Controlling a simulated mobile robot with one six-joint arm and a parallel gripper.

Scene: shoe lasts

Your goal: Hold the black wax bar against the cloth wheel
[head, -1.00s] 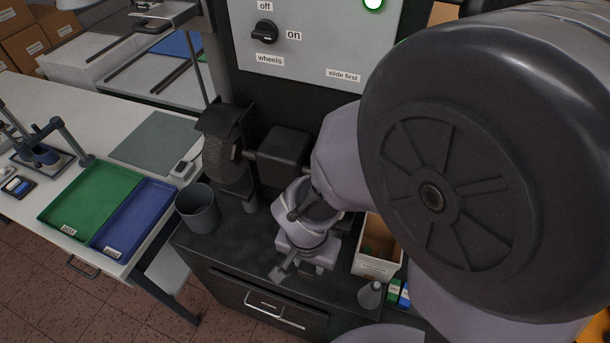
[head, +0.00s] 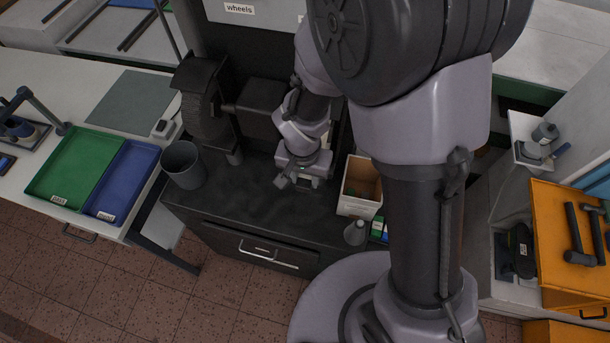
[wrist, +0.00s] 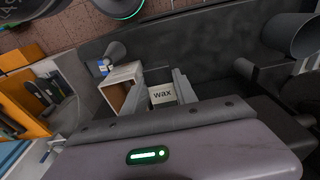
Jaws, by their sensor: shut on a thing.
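The cloth wheel (head: 203,118) is a grey, ribbed disc under a dark hood, on the left end of the dark polishing machine. My gripper (head: 290,181) is over the black bench, to the right of the wheel and clearly apart from it. In the wrist view my gripper (wrist: 165,88) is shut on the wax bar (wrist: 162,95), which shows a white label reading "wax" between the fingers. Most of the bar is hidden by the fingers and the gripper body. In the head view the bar cannot be made out.
A grey bin (head: 184,166) stands at the bench's left front, below the wheel. An open box (head: 359,188) and a small grey flask (head: 355,232) stand right of my gripper. The machine's motor housing (head: 259,108) is behind it. The front middle of the bench is clear.

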